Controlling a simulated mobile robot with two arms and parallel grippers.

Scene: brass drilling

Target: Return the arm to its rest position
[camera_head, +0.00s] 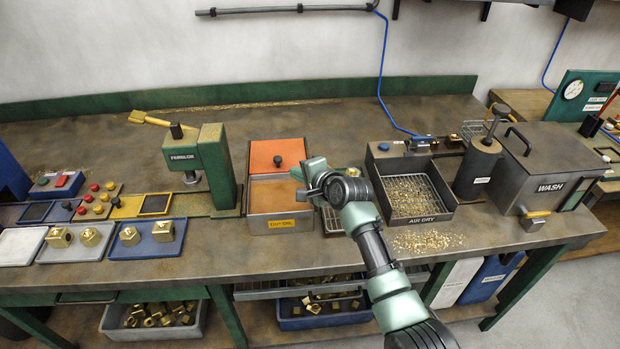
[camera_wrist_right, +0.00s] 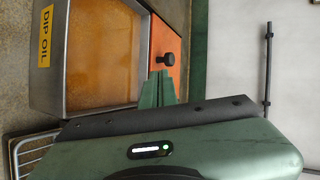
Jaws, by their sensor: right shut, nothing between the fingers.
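My right arm reaches in from the bottom of the head view, and its gripper (camera_head: 306,184) hovers over the right edge of the dip oil tank (camera_head: 280,224). The gripper is shut and holds nothing. In the right wrist view the green fingers (camera_wrist_right: 157,90) show beside the tank's orange lid (camera_wrist_right: 168,58). My left gripper does not show in either view.
Right of the gripper is the air dry tray (camera_head: 420,218) with brass chips. Further right stands the wash box (camera_head: 545,165). To the left are a green press (camera_head: 205,160) and trays with brass blocks (camera_head: 163,232). Bare bench front lies below the tank.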

